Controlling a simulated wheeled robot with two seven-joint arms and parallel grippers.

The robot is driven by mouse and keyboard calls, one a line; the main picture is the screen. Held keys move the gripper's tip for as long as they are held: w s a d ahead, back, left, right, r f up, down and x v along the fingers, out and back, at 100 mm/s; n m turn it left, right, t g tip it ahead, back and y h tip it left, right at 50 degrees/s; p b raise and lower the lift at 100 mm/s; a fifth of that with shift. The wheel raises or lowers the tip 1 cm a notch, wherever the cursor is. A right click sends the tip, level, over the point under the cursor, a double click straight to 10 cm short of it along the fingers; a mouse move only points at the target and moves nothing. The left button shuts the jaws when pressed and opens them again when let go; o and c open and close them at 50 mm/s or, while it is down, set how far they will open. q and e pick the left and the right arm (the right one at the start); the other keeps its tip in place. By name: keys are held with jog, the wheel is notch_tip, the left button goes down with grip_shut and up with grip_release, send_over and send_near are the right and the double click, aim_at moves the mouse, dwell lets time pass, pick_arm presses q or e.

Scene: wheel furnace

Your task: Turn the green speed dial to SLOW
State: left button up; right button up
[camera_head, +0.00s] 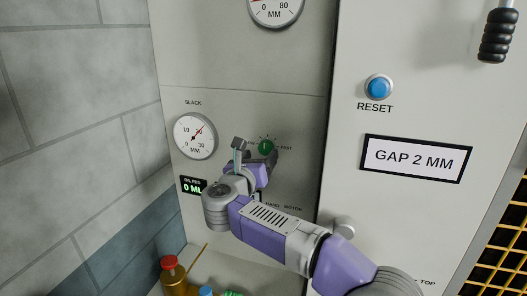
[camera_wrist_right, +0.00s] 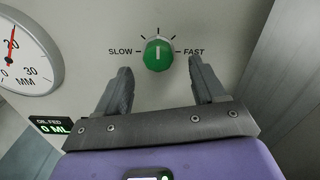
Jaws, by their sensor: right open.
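The green speed dial (camera_wrist_right: 158,55) sits on the grey panel between the printed words SLOW on its left and FAST on its right. Its white pointer line stands about upright, between the two marks. It also shows in the head view (camera_head: 266,147), just behind my right gripper. My right gripper (camera_head: 255,150) is open in front of the panel. In the wrist view its two fingers (camera_wrist_right: 157,78) stand apart, one to the lower left and one to the lower right of the dial, with nothing between them. My left gripper is not in view.
A slack gauge (camera_head: 194,136) and an oil display reading 0 ML (camera_head: 193,186) are left of the dial. A blue reset button (camera_head: 378,88), a GAP 2 MM sign (camera_head: 416,159) and a black-handled lever (camera_head: 497,38) are to the right. A red-capped oil can (camera_head: 170,272) stands below.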

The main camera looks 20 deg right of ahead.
aim_at(265, 150)
jog(key=x, duration=0.4)
jog(key=shift+w+d+f+p, duration=0.15)
jog(key=shift+w+p, duration=0.25)
jog(key=shift+c, duration=0.4)
jog(key=c, duration=1)
